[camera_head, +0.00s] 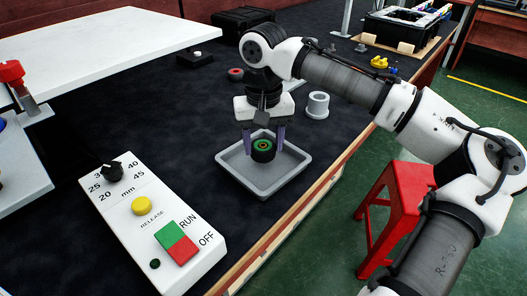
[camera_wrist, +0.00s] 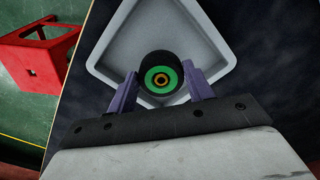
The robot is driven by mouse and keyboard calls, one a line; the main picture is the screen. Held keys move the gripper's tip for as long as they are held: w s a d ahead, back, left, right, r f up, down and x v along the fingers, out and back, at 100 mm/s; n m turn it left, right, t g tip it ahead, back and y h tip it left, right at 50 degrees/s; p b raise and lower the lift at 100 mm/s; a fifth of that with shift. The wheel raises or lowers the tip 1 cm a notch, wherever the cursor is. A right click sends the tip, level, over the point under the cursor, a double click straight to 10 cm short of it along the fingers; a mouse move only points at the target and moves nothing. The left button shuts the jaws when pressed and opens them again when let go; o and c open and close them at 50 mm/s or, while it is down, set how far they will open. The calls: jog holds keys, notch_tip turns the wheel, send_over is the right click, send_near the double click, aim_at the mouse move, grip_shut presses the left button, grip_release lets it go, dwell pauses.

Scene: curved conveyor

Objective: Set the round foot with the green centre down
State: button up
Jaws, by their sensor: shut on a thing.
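The round foot with the green centre (camera_head: 262,150) is black with a green ring and an orange inner ring. It also shows in the wrist view (camera_wrist: 161,77), face towards the camera, between two purple fingers. My gripper (camera_head: 264,142) is shut on it, one finger on each side. The foot is over the grey tray (camera_head: 287,189), inside its rim in both views; the tray floor around it is bare. I cannot tell whether the foot touches the tray floor. The tray also shows in the wrist view (camera_wrist: 215,28).
A control box (camera_head: 150,225) with a dial and buttons stands left of the tray. A grey flanged cylinder (camera_head: 318,104) and a small red-and-black round part (camera_head: 236,74) lie behind. The table's wooden edge (camera_head: 300,215) is close on the right, with a red stool (camera_head: 393,205) beyond.

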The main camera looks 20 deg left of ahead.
aim_at(264, 147)
jog(key=shift+f, duration=1.35)
jog(key=shift+f, duration=0.1)
jog(key=o, duration=1)
notch_tip(264, 147, up, 12)
jog(key=shift+r+p, duration=0.1)
jog(key=shift+p, duration=0.7)
